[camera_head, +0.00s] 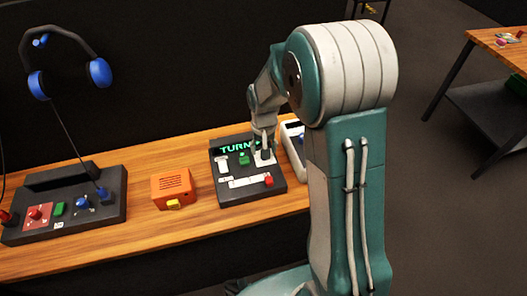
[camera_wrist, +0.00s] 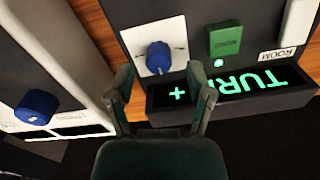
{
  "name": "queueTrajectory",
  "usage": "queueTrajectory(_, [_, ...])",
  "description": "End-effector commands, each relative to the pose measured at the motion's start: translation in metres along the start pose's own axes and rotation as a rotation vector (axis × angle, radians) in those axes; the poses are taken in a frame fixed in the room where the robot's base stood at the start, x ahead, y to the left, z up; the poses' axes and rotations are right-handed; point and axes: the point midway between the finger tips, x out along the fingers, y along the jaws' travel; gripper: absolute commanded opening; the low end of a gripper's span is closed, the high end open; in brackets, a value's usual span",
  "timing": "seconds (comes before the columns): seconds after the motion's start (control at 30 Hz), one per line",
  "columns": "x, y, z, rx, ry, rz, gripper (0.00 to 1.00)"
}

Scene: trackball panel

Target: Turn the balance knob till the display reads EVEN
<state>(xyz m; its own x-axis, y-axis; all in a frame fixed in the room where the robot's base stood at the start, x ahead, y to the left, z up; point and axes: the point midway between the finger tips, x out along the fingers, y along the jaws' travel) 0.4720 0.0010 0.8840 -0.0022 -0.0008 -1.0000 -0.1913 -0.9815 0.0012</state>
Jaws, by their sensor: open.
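The balance knob (camera_wrist: 158,57) looks to be the blue knob on a white plate of the dark panel (camera_head: 235,197). The wrist view shows it upside down, just past and between my fingertips. My gripper (camera_wrist: 160,78) is open, with one finger to each side and a gap to the knob. In the head view my gripper (camera_head: 264,149) is over the panel's right side and hides the knob. The display (camera_wrist: 235,90) shows green text, TURN +, partly behind a finger. The head view shows TURN on the display (camera_head: 240,147).
A green button (camera_head: 244,158) sits beside the knob's plate, and a red control (camera_head: 268,180) is at the panel's front. A white device (camera_wrist: 50,50) with another blue knob (camera_wrist: 37,106) is close by. An orange box (camera_head: 173,188) stands left of the panel.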

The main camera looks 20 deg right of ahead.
Motion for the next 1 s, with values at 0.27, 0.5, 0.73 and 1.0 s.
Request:
queueTrajectory(0.27, [-0.060, -0.001, -0.001, 0.000, 0.004, 0.000, 0.67])
queueTrajectory(0.5, [-0.094, -0.002, -0.001, -0.001, -0.001, 0.001, 0.67])
queueTrajectory(0.73, [-0.101, -0.002, -0.001, 0.000, -0.002, 0.001, 0.67])
queueTrajectory(1.0, [-0.100, -0.002, -0.001, 0.000, -0.002, 0.001, 0.67])
